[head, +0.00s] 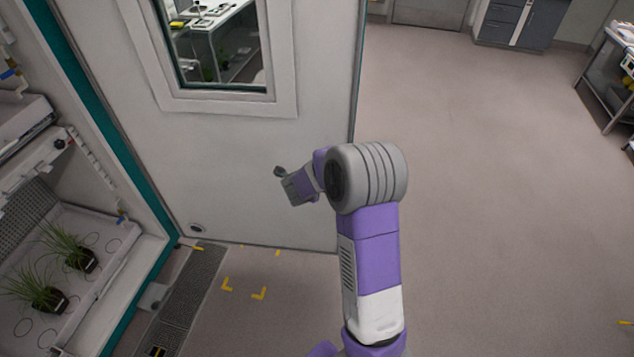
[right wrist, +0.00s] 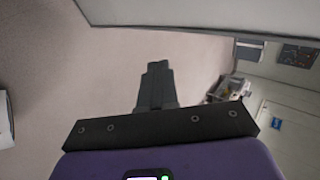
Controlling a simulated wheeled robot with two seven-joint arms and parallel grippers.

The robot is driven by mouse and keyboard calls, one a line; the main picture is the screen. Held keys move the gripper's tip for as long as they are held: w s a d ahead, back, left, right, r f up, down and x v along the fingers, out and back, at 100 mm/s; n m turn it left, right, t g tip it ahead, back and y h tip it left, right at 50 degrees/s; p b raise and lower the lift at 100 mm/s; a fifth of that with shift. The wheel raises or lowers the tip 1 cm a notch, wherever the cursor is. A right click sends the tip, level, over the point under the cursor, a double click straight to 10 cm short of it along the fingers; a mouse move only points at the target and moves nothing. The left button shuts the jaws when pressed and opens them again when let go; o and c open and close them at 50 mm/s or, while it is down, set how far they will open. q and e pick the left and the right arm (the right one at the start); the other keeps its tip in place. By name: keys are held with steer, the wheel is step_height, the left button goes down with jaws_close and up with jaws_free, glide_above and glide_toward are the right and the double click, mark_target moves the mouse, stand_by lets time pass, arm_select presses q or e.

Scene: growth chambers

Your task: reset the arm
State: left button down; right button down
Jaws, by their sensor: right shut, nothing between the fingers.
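My right arm (head: 370,245), purple, white and grey, reaches up from the bottom of the head view. Its gripper (head: 280,172) points left, in front of the open white chamber door (head: 240,160). I cannot tell from the head view whether it touches the door. In the right wrist view the dark fingers (right wrist: 157,70) are together with nothing between them. A pale panel edge (right wrist: 200,18) crosses the top of that view, apart from the fingers in the picture. My left gripper is in neither view.
The growth chamber (head: 112,285) stands open at left, with two potted grassy plants (head: 80,258) on its lower tray. Open floor (head: 490,200) lies to the right. A grey cabinet (head: 520,22) stands at the back and a metal table (head: 605,75) at far right.

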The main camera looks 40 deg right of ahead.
steer(key=v, duration=0.4)
steer(key=shift+s+r, duration=0.1)
steer(key=shift+r, duration=0.05)
steer(key=shift+a, duration=0.1)
steer(key=s+a+f+n+y+b, duration=0.25)
steer(key=a+f+n, duration=0.55)
steer(key=f, duration=0.4)
steer(key=s+a+f+n+y+b, duration=0.1)
steer(key=a+f+n+y+b, duration=0.25)
steer(key=a+f+n, duration=0.65)
steer(key=s+a+f+n+g+y+b, duration=0.4)
steer(key=s+a+f+n, duration=0.5)
steer(key=s+a+f, duration=0.5)
steer(key=shift+s+a+f+y+b, duration=0.3)
steer(key=shift+s+a+y, duration=0.25)
steer(key=shift+s+y, duration=0.4)
